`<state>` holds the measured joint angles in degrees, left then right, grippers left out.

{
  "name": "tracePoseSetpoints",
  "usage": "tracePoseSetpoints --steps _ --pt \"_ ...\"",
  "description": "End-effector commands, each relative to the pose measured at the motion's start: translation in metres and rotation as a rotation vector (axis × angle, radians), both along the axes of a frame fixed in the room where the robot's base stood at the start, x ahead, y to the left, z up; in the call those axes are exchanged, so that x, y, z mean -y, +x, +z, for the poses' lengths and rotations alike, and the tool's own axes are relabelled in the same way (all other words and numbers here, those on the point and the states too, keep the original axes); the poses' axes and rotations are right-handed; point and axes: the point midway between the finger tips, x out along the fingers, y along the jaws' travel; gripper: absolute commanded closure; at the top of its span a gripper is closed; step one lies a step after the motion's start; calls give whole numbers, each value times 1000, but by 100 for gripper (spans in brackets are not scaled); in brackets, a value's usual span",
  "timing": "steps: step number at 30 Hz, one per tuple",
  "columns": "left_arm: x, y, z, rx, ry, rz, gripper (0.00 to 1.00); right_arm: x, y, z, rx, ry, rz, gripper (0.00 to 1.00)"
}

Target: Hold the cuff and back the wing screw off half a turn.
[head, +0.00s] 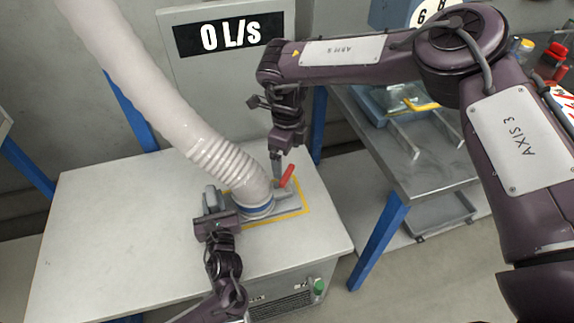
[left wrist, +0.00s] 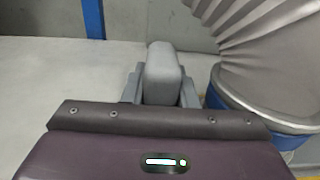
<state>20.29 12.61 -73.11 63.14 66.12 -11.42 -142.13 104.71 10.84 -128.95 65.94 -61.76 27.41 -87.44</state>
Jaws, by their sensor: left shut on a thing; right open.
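The cuff (head: 255,209) is a blue band at the lower end of a pale ribbed hose, upright on the bench; it also shows at the right of the left wrist view (left wrist: 268,112). My left gripper (head: 212,211) is shut on an upright grey grip (left wrist: 162,75) just left of the cuff. I cannot tell how the grip joins the cuff. A red wing-like piece (head: 288,175), apparently the wing screw, tilts up right of the cuff. My right gripper (head: 277,178) is open, pointing down close beside it; contact cannot be told.
The pale bench (head: 110,230) is clear to the left. A yellow outline (head: 304,205) surrounds the hose foot. A display (head: 230,34) behind reads 0 L/s. A metal shelf unit (head: 405,165) stands at the right, and the hose (head: 145,85) slants across the upper left.

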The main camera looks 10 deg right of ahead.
Motion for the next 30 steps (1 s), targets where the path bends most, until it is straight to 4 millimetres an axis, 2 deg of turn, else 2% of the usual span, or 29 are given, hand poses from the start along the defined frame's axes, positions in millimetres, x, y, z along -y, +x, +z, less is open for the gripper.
tracePoseSetpoints --steps 3,9,14,23,24,30 --pt "0 0 -1 -2 1 0 100 -1 1 26 3 1 0 5" --pt "0 0 -1 -2 1 0 100 0 0 51 1 0 1 5" --pt "0 0 -1 -2 1 0 100 0 0 58 0 1 1 5" --pt "0 0 -1 -2 0 0 100 0 0 58 -1 1 1 5" --pt "0 0 -1 -2 0 0 73 0 0 58 -1 1 1 5" --pt "0 0 0 -1 0 0 49 0 0 58 -1 1 1 5"
